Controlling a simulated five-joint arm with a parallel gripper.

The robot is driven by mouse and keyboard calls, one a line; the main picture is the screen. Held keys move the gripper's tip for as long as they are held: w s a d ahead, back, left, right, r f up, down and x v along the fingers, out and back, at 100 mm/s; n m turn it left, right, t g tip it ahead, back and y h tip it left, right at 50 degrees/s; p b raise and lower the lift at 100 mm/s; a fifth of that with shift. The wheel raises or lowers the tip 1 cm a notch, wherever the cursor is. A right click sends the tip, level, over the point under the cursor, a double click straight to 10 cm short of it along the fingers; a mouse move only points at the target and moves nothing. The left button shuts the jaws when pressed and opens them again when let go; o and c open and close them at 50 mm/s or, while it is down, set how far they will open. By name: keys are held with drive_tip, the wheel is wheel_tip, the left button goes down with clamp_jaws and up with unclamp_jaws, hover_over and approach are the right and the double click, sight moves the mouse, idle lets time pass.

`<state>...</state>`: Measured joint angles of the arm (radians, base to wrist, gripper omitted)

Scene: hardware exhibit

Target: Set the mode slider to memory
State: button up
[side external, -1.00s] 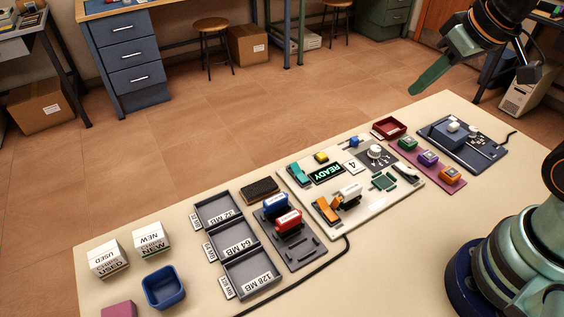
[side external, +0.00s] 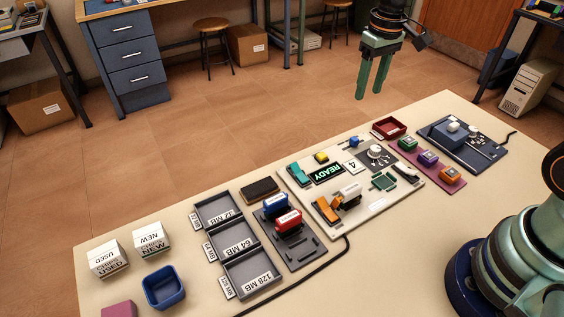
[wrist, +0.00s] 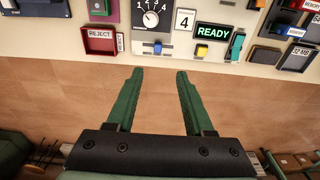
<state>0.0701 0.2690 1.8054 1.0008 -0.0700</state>
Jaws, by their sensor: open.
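A white panel (side external: 332,218) lies on the table. At its far edge is a small blue handle (side external: 353,141), which looks like a slider; its labels are too small to read. In the wrist view the blue handle (wrist: 158,47) sits below a white dial (wrist: 151,19). My gripper (side external: 370,95) hangs fingers down, above and beyond the table's far edge. It is open and empty. In the wrist view my gripper (wrist: 160,72) has its fingertips just short of the table edge, in line with the blue handle and apart from it.
A yellow button (side external: 321,157), a READY display (side external: 327,173) and a teal lever (side external: 299,174) are left of the blue handle. A red reject tray (side external: 389,128) stands to its right. Orange and white parts stand on the panel's near side.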

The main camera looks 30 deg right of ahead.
sight(355, 138)
drive_tip(key=shift+g, duration=0.4)
drive_tip(key=f, duration=0.5)
drive_tip(key=w+f, duration=0.1)
drive_tip(key=f, duration=0.9)
drive_tip(key=shift+w+d+f, duration=0.1)
drive_tip(key=shift+w+d, duration=0.15)
clamp_jaws()
idle(0.5)
